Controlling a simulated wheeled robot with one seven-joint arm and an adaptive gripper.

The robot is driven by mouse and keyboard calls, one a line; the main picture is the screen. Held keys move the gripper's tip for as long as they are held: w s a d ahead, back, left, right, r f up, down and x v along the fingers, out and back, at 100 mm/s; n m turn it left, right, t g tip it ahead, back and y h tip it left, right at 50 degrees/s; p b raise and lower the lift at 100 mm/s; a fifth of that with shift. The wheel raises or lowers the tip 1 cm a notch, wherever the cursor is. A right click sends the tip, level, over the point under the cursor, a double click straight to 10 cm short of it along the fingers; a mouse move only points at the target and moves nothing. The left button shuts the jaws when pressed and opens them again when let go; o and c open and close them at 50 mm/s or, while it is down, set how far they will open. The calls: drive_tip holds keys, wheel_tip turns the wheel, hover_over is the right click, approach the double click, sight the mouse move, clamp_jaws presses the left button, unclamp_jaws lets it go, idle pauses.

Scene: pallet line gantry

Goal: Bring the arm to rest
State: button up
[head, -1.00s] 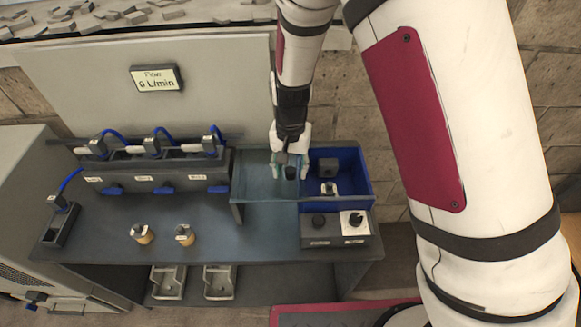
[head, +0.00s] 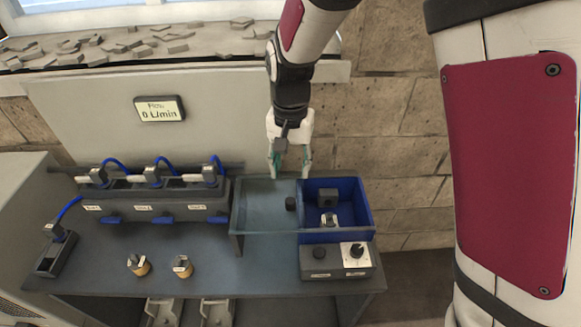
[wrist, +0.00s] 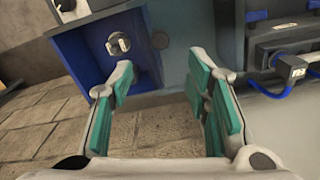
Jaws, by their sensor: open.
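My gripper (head: 290,162) is open and empty. In the head view it hangs above the back edge of the raised tray (head: 262,210), fingers pointing down. In the wrist view its two green-padded fingers (wrist: 168,95) stand wide apart with nothing between them. A dark round knob-like piece (head: 290,203) lies at the right side of the raised tray, just below and in front of the fingers, apart from them. The blue bin (head: 366,208) adjoins the tray on the right and holds a dark block (head: 327,197) and a metal-topped fitting (head: 329,219).
A manifold (head: 150,199) with blue hoses stands at the left of the bench, under a panel with a flow display (head: 160,108) reading 0 L/min. Two brass fittings (head: 138,265) stand at the front. A small control box (head: 335,262) sits before the bin. A brick wall is behind.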

drive_tip(key=s+d+r+n+t+y+b, duration=0.1)
drive_tip(key=s+d+r, duration=0.2)
drive_tip(key=d+r, duration=0.3)
drive_tip(key=s+d+r+t, duration=0.2)
drive_tip(key=s+d+r, duration=0.2)
drive_tip(key=r, duration=0.4)
drive_tip(key=s+d+r+n+t+h, duration=0.1)
drive_tip(key=s+d+r+n+t, duration=0.1)
drive_tip(key=s+d+r, duration=0.2)
drive_tip(key=s+d+b, duration=0.1)
drive_tip(key=s+d, duration=0.2)
drive_tip(key=s, duration=0.4)
drive_tip(key=shift+d+t, duration=0.25)
drive_tip(key=shift+t, duration=0.05)
